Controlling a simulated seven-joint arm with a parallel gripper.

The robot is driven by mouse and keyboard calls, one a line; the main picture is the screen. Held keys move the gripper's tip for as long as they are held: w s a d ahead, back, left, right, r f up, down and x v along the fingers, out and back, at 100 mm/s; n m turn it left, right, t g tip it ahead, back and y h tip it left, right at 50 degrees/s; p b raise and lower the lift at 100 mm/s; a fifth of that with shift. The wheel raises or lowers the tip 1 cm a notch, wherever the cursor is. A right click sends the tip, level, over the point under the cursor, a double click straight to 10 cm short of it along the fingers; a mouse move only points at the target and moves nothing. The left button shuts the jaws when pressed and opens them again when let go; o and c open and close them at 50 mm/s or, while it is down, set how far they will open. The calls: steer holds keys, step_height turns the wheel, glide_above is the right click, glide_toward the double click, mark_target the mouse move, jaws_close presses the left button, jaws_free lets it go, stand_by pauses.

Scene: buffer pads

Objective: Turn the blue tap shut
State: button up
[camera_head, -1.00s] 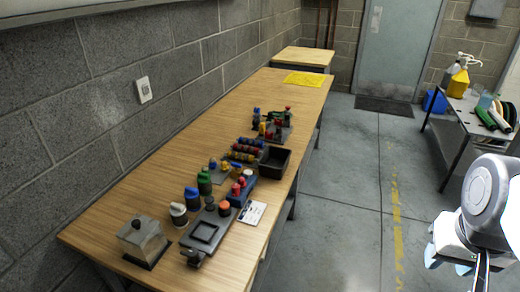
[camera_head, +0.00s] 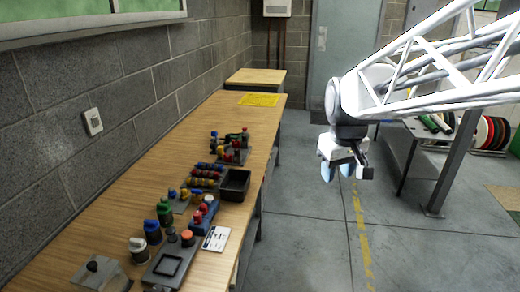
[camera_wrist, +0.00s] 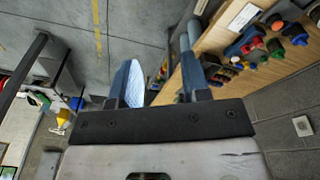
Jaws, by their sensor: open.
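Several small coloured fittings stand on the long wooden bench (camera_head: 235,125) in the head view. A round fitting with a blue top (camera_head: 152,228) stands near the bench's front half, between a white-topped one (camera_head: 137,246) and a green one (camera_head: 164,210). Smaller blue parts sit farther back; I cannot tell for certain which blue part is the tap, or how far it is turned. My gripper (camera_head: 338,172) is open and empty, right of the bench and above the floor. In the wrist view my gripper's fingers (camera_wrist: 160,78) are spread, with the bench at upper right.
A black open bin (camera_head: 235,185) stands at the bench's right edge. A grey framed plate (camera_head: 170,264) and a white card (camera_head: 216,239) lie near the front. A yellow mat (camera_head: 260,99) lies at the far end.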

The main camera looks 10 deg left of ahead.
steer(key=w+a+f+n, duration=0.3)
steer(key=w+a, duration=0.9)
steer(key=n+g, duration=0.2)
steer(key=n, duration=0.7)
glide_above(196, 190)
step_height(196, 190, down, 22)
steer(key=shift+f, duration=0.25)
steer(key=shift+d+f, duration=0.1)
steer(key=shift+f, duration=0.05)
steer(key=shift+f, duration=3.75)
jaws_close()
